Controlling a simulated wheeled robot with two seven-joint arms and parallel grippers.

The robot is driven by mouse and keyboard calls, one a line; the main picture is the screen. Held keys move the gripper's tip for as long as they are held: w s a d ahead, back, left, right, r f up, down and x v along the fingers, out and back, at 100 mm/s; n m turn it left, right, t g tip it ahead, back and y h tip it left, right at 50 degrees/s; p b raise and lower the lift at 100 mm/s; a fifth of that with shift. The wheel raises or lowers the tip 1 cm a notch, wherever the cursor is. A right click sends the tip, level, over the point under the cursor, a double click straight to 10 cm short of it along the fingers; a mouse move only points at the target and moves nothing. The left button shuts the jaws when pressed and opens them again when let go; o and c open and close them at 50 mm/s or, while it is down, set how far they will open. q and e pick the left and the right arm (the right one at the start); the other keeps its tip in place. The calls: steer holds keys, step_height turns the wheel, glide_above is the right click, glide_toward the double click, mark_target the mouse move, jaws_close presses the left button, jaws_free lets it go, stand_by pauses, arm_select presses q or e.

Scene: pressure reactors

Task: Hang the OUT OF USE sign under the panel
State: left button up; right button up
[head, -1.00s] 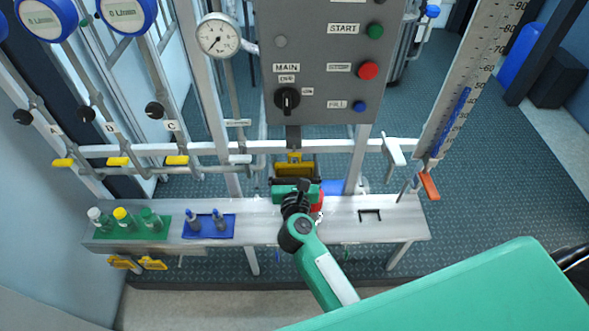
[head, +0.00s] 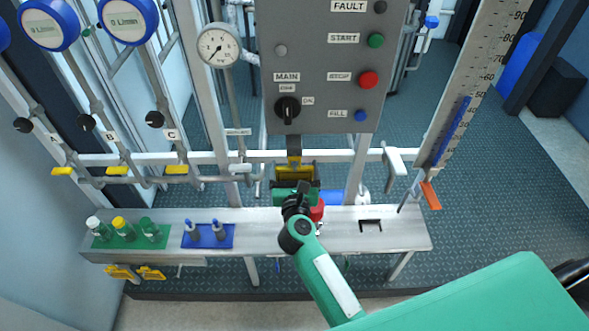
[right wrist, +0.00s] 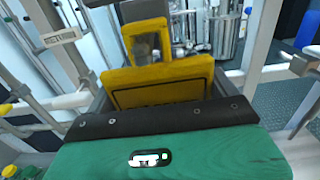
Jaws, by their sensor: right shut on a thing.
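The grey panel (head: 325,70) stands upright at the top middle in the head view. A dark tab (head: 294,146) hangs from its lower edge. The yellow sign (head: 295,173) is upright just below, held in my right gripper (head: 295,182), which is shut on its lower part. In the right wrist view the sign (right wrist: 160,87) has a narrow upper tab with an opening, close to or overlapping the dark piece (right wrist: 143,10). I cannot tell whether it hangs on anything. Its lettering is mostly hidden by the gripper (right wrist: 160,115). My left gripper is not in view.
A metal bench (head: 345,240) runs below, with a green rack (head: 130,241) and a blue rack (head: 208,237) at left. Yellow tags (head: 120,272) hang at its front left. A pale rail crosses behind the sign. A red object (head: 317,210) sits beside my right gripper.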

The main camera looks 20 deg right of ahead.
steer(key=o, duration=0.7)
steer(key=shift+o, duration=0.2)
steer(key=shift+s, duration=0.1)
steer(key=shift+s+a, duration=0.15)
steer(key=shift+s, duration=0.1)
steer(key=b+v, duration=0.5)
steer(key=v, duration=0.8)
steer(key=shift+r, duration=0.1)
